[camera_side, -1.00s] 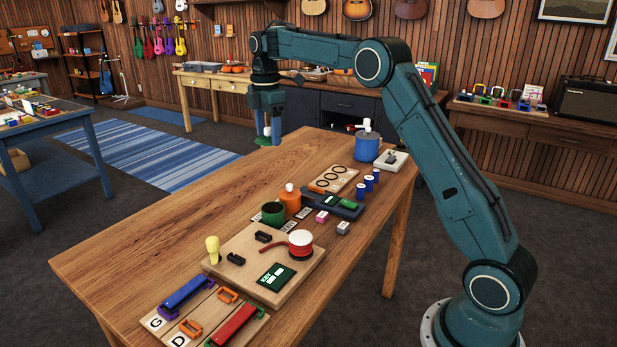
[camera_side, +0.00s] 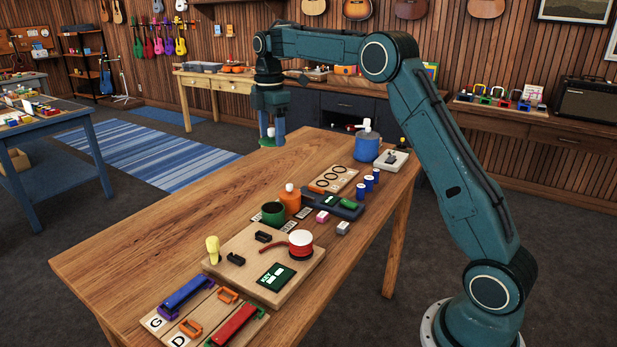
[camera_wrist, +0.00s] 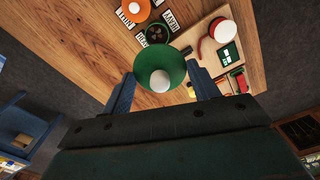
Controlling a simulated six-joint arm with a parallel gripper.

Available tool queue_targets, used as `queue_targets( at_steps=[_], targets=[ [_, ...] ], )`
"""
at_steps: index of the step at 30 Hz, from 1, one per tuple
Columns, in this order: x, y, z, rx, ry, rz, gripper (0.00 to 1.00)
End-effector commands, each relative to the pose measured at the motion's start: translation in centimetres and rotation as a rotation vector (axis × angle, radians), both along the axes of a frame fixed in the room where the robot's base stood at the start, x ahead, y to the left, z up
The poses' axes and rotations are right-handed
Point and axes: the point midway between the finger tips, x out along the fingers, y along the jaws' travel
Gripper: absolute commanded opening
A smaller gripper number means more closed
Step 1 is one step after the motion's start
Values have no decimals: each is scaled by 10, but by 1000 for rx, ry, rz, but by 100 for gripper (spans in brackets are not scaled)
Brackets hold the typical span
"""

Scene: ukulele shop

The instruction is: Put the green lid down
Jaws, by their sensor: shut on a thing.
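The green lid (camera_wrist: 174,66) with a white knob (camera_wrist: 160,81) is between the two fingers of my gripper (camera_wrist: 160,74) in the wrist view. The gripper is shut on it. The exact gap to the tabletop cannot be told. The green pot (camera_side: 273,213) stands uncovered at mid-table, nearer the side camera. It also shows in the wrist view (camera_wrist: 146,38).
A blue pot (camera_side: 367,147) stands at the far right end of the wooden table (camera_side: 160,240). The table's left side is bare.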

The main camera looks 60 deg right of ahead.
Motion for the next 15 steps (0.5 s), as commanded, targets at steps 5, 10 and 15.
queue_targets(
  at_steps=[5,10,15],
  targets=[
    [-18,-1,-4,0,1,-2,39],
    [-39,-2,-10,0,1,-2,39],
    [-63,-1,-17,0,1,-1,39]
  ],
)
